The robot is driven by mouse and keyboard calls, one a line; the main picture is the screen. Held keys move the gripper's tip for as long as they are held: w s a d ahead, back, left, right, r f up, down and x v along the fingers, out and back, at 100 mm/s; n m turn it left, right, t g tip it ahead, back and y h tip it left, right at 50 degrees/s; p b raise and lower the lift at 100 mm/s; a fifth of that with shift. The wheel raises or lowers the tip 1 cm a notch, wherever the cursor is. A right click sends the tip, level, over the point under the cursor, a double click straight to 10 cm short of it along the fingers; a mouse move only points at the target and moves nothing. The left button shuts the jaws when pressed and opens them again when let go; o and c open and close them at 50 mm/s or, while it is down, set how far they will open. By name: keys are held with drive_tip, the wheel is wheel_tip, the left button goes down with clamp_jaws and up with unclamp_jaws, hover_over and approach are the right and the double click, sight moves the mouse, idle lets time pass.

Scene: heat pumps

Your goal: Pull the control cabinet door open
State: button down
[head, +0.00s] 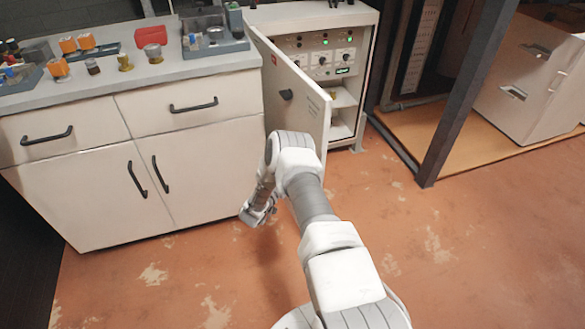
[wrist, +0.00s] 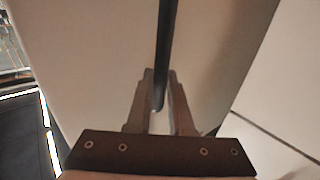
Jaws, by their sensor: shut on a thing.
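The control cabinet (head: 353,14) stands at the back. Its pale door (head: 300,88) is swung partly open, hinged at the left, so the panel of knobs and green lights (head: 325,60) shows. A dark handle (head: 286,95) is on the door's outer face. My arm hides the door's lower part. My gripper (head: 257,213) shows low, left of the door, in the head view; its fingers are too small there to read. In the wrist view my gripper (wrist: 160,105) is shut on the end of a dark bar (wrist: 165,50) in front of a pale panel (wrist: 100,50).
A white workbench (head: 190,130) with drawers, doors and dark handles stands left of the cabinet. Its top holds a red box (head: 151,35) and several small parts. A dark post (head: 465,95) rises at the right. The floor (head: 440,230) at the right front is clear.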

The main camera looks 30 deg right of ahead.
drive_tip(key=shift+w+a+r, duration=0.1)
drive_tip(key=shift+w+r, duration=0.1)
drive_tip(key=shift+w, duration=0.1)
drive_tip(key=c, duration=0.8)
unclamp_jaws()
drive_tip(key=shift+f, duration=0.1)
drive_tip(key=shift+s, duration=0.1)
drive_tip(key=shift+f, duration=0.1)
drive_tip(key=p+v, duration=0.4)
drive_tip(key=v, duration=1.3)
drive_tip(key=shift+a, duration=0.15)
drive_tip(key=shift+s, duration=0.1)
